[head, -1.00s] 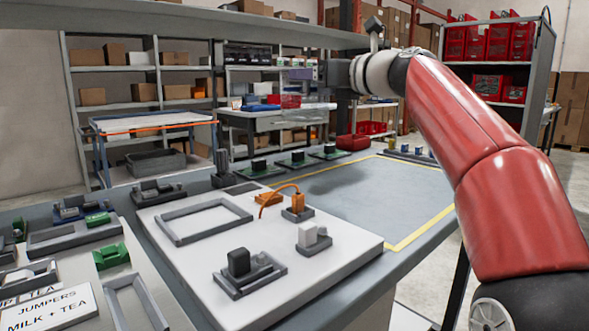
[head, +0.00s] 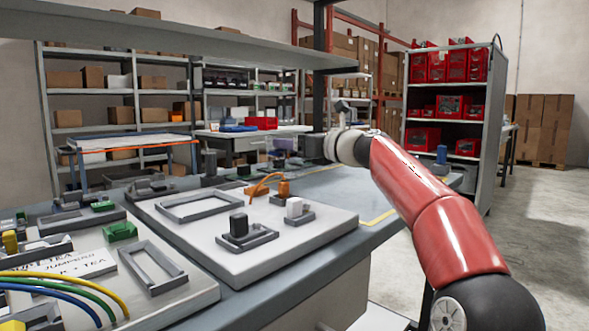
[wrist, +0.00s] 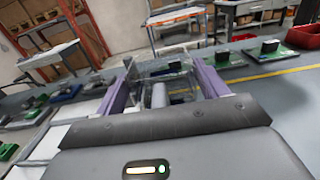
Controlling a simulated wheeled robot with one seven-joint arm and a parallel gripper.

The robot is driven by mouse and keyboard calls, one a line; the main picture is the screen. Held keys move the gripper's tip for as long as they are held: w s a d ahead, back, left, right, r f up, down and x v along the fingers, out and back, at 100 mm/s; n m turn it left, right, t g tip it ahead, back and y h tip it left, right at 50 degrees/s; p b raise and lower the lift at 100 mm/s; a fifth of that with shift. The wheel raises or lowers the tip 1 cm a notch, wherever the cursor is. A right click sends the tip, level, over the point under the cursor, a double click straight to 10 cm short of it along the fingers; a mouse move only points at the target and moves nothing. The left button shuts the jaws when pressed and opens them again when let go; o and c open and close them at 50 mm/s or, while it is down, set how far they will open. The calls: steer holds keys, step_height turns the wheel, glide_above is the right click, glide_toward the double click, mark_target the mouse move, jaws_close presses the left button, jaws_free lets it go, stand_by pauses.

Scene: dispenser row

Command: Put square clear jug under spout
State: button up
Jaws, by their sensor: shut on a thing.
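My gripper (wrist: 163,82) shows in the wrist view as two purple fingers, shut on the square clear jug (wrist: 178,72). The jug is see-through, so its outline is faint and the bench shows through it. In the head view my gripper (head: 283,146) is small and far off, past the white board and above the bench. The jug is hard to make out there. I cannot pick out a spout in either view.
A white board (head: 190,236) with grey frames and small blocks lies on the grey bench (head: 385,232). Coloured wires cross the front left. Several green boards (wrist: 258,58) sit near a yellow line. Red bins (head: 440,66) fill a shelf at right.

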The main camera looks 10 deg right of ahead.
mark_target(298, 159)
steer(key=shift+f+b, duration=1.85)
steer(key=shift+b, duration=0.3)
steer(key=shift+f, duration=0.2)
steer(key=o, duration=1)
steer(key=shift+r, duration=0.1)
